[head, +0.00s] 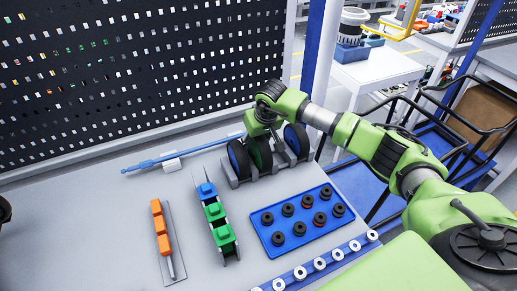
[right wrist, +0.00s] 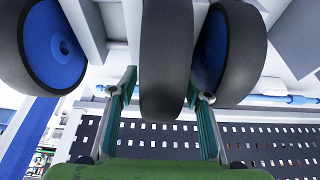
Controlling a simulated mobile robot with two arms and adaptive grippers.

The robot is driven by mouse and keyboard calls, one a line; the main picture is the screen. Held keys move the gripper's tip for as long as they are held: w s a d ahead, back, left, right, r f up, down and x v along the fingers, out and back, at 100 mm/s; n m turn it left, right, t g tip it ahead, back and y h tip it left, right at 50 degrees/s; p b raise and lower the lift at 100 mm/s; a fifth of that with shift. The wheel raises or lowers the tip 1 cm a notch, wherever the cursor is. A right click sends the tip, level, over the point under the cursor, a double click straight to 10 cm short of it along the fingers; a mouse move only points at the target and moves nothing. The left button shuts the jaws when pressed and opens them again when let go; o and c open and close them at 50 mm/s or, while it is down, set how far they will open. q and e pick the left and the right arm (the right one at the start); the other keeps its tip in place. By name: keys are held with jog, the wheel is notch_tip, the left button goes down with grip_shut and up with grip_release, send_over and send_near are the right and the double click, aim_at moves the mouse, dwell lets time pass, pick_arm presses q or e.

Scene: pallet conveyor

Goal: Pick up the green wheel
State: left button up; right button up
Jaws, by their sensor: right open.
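The green wheel (head: 262,153) stands upright in the grey rack, between two blue wheels (head: 239,159) (head: 297,140). In the right wrist view the middle wheel (right wrist: 167,60) shows edge-on as a dark tread, and its green face is hidden. My right gripper (head: 257,130) is over the rack at the green wheel. In the right wrist view its open fingers (right wrist: 160,88) stand on either side of the middle wheel, with gaps showing. The finger on the right is close to a blue wheel (right wrist: 222,50). My left gripper is not recognisable in these views.
Green and blue blocks (head: 215,212) and orange blocks (head: 160,225) lie in front. A blue rod (head: 180,154) lies behind, near the perforated panel (head: 140,70).

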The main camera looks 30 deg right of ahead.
jog(key=shift+r, duration=0.1)
grip_shut()
jog(key=shift+r, duration=0.1)
